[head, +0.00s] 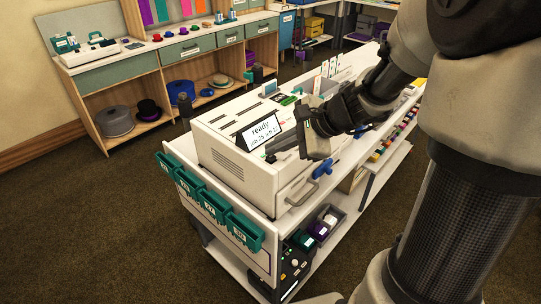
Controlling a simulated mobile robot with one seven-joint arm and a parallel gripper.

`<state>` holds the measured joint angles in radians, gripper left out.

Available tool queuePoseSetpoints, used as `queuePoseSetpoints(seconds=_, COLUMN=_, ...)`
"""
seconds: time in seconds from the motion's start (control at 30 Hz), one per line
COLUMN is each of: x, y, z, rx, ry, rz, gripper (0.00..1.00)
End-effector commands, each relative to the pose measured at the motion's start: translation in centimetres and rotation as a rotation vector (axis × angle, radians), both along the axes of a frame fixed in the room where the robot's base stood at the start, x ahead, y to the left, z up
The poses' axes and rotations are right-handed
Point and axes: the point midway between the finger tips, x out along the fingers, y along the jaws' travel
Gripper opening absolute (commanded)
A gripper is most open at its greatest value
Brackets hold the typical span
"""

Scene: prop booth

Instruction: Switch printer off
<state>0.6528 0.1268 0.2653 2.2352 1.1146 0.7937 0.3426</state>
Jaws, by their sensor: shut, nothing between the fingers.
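The printer (228,158) is a large off-white box on the white-topped cart. Its tilted screen (261,132) is lit and reads "ready" with a smaller line of job text below. My gripper (279,150) comes in from the right, over the printer's right part, with its dark fingers just below and right of the screen. It is shut and empty. I cannot tell whether it touches the printer. A power switch cannot be made out; part of the printer's top and right side is hidden behind my gripper.
Teal bins (210,208) hang on the cart's near left edge. A metal handle (302,187) and a blue clamp-like part (322,168) are on the right side. A wooden shelf (180,80) with hats stands behind. Open carpet (80,220) lies left.

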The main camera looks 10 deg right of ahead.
Motion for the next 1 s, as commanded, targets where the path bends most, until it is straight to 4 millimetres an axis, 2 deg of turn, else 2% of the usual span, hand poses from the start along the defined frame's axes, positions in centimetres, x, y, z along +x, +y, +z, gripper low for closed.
queuePoseSetpoints(seconds=0.27, x=0.0, y=0.0, z=0.0, rx=0.000, ry=0.000, rz=0.000, gripper=0.00)
queuePoseSetpoints(seconds=0.57, x=0.0, y=0.0, z=-1.0, rx=0.000, ry=0.000, rz=0.000, gripper=0.00)
queuePoseSetpoints(seconds=1.0, x=0.0, y=0.0, z=-0.7, rx=-0.001, ry=0.002, rz=0.000, gripper=0.00)
